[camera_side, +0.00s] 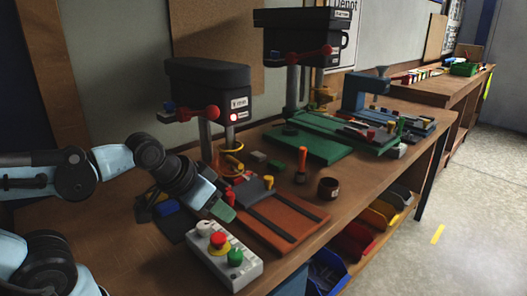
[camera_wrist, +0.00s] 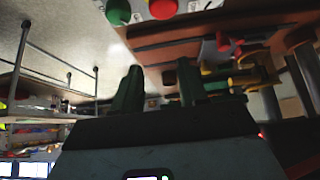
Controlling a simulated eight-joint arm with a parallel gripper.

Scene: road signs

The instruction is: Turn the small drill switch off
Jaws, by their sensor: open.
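The small drill (camera_side: 207,85) is the dark drill press on the left of the bench in the side view. Its front bears a small label plate and a switch panel with a red glowing spot (camera_side: 234,117). My gripper (camera_side: 222,208) is low in front of this drill, beside a grey button box, well below the switch panel. In the wrist view my gripper (camera_wrist: 158,85) shows two dark green fingers apart with nothing between them. The switch panel cannot be made out in the wrist view.
The grey box (camera_side: 245,272) with white, red and green knobs stands close to my gripper. An orange-red plate (camera_side: 307,212) lies to its right. A bigger drill (camera_side: 300,22) stands farther back. An orange-handled tool (camera_side: 302,160) and a dark cup (camera_side: 328,188) stand near the middle.

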